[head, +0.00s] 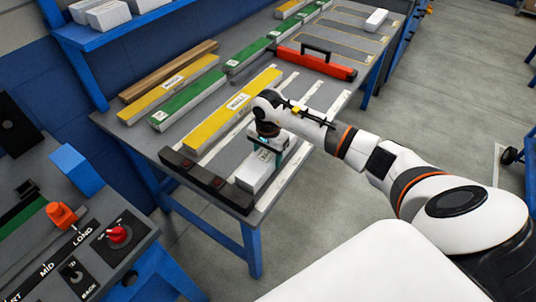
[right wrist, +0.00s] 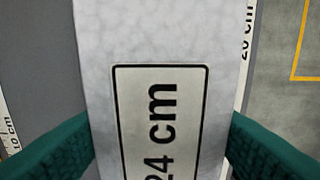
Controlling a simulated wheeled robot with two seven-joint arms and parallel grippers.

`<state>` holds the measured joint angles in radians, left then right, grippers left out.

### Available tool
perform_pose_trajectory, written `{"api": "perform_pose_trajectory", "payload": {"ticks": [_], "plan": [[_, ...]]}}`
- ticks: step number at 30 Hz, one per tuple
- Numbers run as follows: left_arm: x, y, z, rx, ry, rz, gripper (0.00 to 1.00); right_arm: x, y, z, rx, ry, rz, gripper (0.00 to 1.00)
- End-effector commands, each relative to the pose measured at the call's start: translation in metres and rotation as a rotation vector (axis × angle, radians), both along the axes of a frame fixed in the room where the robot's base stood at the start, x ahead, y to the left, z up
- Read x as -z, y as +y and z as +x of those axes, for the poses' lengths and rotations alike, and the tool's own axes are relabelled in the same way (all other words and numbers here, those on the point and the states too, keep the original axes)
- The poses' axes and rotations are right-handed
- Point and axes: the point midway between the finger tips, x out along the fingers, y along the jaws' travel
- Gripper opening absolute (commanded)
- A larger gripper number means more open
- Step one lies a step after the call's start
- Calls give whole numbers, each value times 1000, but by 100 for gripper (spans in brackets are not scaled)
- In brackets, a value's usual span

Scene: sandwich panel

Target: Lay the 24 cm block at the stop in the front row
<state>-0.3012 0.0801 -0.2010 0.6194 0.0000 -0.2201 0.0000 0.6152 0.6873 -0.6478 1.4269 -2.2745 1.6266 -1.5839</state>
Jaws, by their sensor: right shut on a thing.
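The 24 cm block (head: 254,174) is pale grey-white and lies low over the front row of the table, along the measuring strip. Its label "24 cm" (right wrist: 160,125) fills the right wrist view. My right gripper (head: 270,150) is shut on it, with green fingers on both sides of the block in the right wrist view (right wrist: 160,140). The black stop (head: 205,181) with red dots lies across the rows at the table's near end. The block's near end is close to the stop; I cannot tell whether they touch. My left gripper is not in view.
A yellow bar (head: 232,108) lies in the row behind, with green bars (head: 188,104) and a wooden bar (head: 168,72) further back. A red tool with a black handle (head: 315,63) lies further along. A control panel (head: 95,250) stands at lower left.

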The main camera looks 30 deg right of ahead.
Motion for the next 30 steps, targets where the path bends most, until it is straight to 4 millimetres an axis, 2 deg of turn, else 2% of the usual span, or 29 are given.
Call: {"api": "perform_pose_trajectory", "payload": {"ticks": [10, 11, 15, 25, 30], "plan": [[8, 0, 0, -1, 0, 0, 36, 8, 0, 0, 1, 0, -1, 36], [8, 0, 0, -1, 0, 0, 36, 8, 0, 0, 1, -1, -1, 60], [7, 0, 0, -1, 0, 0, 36, 7, 0, 0, 1, 0, 0, 83], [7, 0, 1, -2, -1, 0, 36, 5, 0, 1, 0, -1, -1, 84], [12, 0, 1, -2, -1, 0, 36, -16, -1, 1, -1, -5, -2, 84]]}}
